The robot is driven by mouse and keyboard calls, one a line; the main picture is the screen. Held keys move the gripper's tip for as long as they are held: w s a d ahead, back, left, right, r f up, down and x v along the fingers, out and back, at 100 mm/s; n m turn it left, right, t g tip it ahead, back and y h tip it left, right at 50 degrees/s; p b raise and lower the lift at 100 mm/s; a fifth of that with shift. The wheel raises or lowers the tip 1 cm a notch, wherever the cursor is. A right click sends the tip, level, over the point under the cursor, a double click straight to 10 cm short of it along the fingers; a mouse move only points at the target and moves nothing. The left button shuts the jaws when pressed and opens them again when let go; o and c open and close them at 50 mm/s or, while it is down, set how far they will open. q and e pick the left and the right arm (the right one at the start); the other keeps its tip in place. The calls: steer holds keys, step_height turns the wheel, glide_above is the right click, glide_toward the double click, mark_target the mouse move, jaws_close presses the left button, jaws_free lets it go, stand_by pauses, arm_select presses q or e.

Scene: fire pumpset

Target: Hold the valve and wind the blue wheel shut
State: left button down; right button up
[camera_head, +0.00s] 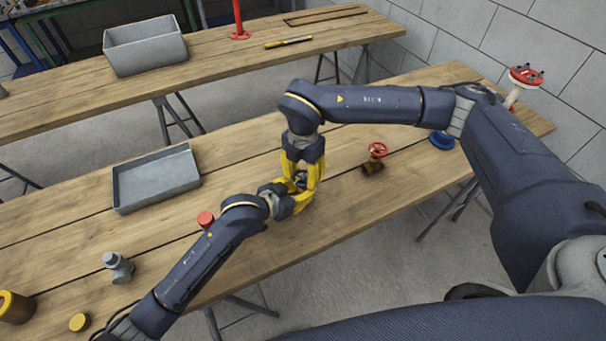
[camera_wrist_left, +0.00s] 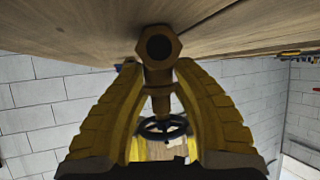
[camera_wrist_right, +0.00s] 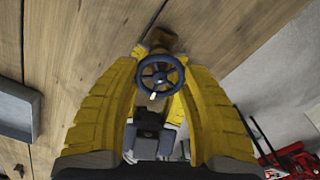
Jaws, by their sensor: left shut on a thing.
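The brass valve (camera_wrist_left: 158,75) has a hex-ended body and a blue wheel (camera_wrist_right: 160,76). In the left wrist view, my left gripper (camera_wrist_left: 159,72) is shut on the brass body, a finger on each side. The blue wheel (camera_wrist_left: 163,128) shows beyond it. In the head view, my left gripper (camera_head: 297,200) comes in from lower left, and my right gripper (camera_head: 303,182) reaches down from above; their yellow fingers hide most of the valve. In the right wrist view, the right fingers (camera_wrist_right: 160,72) stand either side of the wheel; I cannot tell whether they press on it.
A red-wheeled valve (camera_head: 375,155) stands to the right on the bench, with a blue part (camera_head: 441,140) beyond. A grey tray (camera_head: 118,196), a red cap (camera_head: 205,219) and a grey fitting (camera_head: 118,267) are to the left. Bare wood lies between tray and grippers.

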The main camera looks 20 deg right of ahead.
arm_select(q)
steer(key=shift+r, duration=0.1)
arm_select(e)
steer(key=o, duration=0.3)
steer(key=shift+r, duration=0.1)
step_height(320, 180, up, 12)
stand_by(0.5)
arm_select(q)
steer(key=c, duration=1)
jaws_free()
